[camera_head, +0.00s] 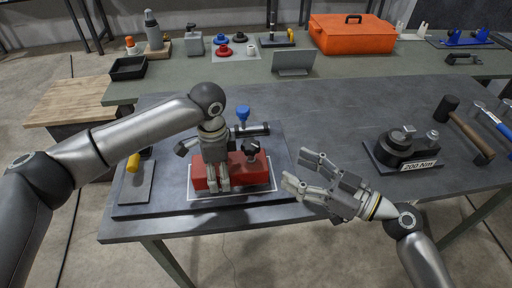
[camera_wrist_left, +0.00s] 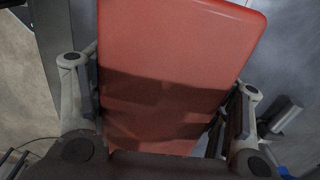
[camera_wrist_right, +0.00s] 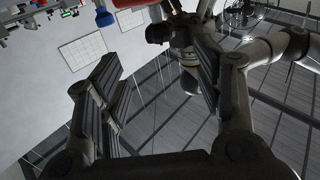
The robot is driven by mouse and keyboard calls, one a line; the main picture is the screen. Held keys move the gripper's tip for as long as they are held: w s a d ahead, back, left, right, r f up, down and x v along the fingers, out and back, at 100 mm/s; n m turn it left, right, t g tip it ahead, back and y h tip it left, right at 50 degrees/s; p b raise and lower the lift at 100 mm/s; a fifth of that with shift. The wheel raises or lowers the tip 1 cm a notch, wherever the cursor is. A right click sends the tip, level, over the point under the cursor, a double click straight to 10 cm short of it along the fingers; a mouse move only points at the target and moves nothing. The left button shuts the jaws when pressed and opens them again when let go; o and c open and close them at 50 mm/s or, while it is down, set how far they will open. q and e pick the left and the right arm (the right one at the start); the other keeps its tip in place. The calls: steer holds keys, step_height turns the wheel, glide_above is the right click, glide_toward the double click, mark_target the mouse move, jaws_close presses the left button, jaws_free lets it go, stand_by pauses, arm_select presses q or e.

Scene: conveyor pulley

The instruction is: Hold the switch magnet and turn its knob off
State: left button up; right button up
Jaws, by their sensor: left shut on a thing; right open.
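The switch magnet is a red block (camera_head: 247,172) with a black knob (camera_head: 251,147) on its right part, lying inside a white outline on a dark plate. My left gripper (camera_head: 217,183) is shut on the block's left part from above. In the left wrist view the red block (camera_wrist_left: 180,50) fills the space between the two fingers. My right gripper (camera_head: 297,170) is open and empty, just right of the block and apart from it, its fingers pointing left. In the right wrist view the open fingers (camera_wrist_right: 155,95) have nothing clamped between them.
A blue-topped part (camera_head: 243,114) and a dark cylinder stand behind the magnet. A yellow-handled tool (camera_head: 134,162) lies to its left. An orange toolbox (camera_head: 351,35) sits on the back table.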

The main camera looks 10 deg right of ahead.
mark_target(259, 150)
steer(key=x, duration=1.1)
steer(key=shift+w+a, duration=0.25)
steer(key=shift+w, duration=0.1)
steer(key=shift+c, duration=0.4)
steer(key=c, duration=0.9)
steer(key=shift+c, duration=0.2)
